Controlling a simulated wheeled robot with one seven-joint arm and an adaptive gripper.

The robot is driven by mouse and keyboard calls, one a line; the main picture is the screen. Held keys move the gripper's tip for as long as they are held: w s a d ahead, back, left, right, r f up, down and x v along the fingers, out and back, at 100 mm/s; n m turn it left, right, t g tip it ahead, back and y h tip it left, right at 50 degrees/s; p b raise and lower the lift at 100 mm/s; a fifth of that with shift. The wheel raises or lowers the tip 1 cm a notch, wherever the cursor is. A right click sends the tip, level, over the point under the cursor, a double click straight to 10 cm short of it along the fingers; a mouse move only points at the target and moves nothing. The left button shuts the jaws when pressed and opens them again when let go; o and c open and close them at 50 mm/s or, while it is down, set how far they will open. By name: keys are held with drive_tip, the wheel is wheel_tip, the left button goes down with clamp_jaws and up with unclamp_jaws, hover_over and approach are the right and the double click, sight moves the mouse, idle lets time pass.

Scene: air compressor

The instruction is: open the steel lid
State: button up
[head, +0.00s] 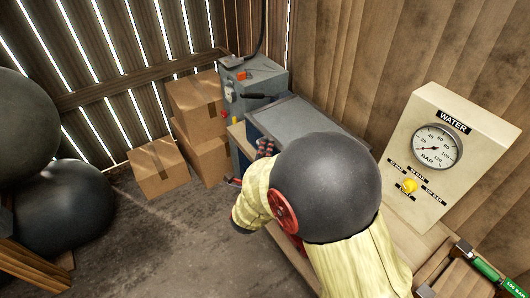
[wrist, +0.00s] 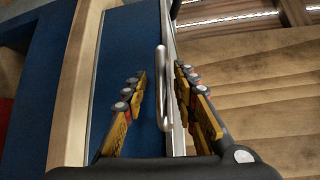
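The steel lid (head: 308,118) lies flat and closed on top of a blue chest (head: 256,136) against the back wall. In the wrist view a thin silver handle (wrist: 161,72) stands out from the blue front (wrist: 128,55) near the lid's edge. My gripper (wrist: 158,92) has one finger on each side of this handle. The fingers are apart, with a visible gap on the left and a narrower one on the right; I cannot tell whether the right finger touches. In the head view my gripper (head: 265,147) is at the chest's front, and my arm hides the lid's near right part.
A grey machine (head: 262,82) with a black lever stands left of the lid. Cardboard boxes (head: 195,100) are stacked farther left. A white water gauge panel (head: 448,150) stands at right. The floor (head: 160,235) at left is clear. Large dark round tanks (head: 62,205) are at far left.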

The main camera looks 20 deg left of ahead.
drive_tip(key=c, duration=0.3)
drive_tip(key=c, duration=0.4)
clamp_jaws()
idle(0.3)
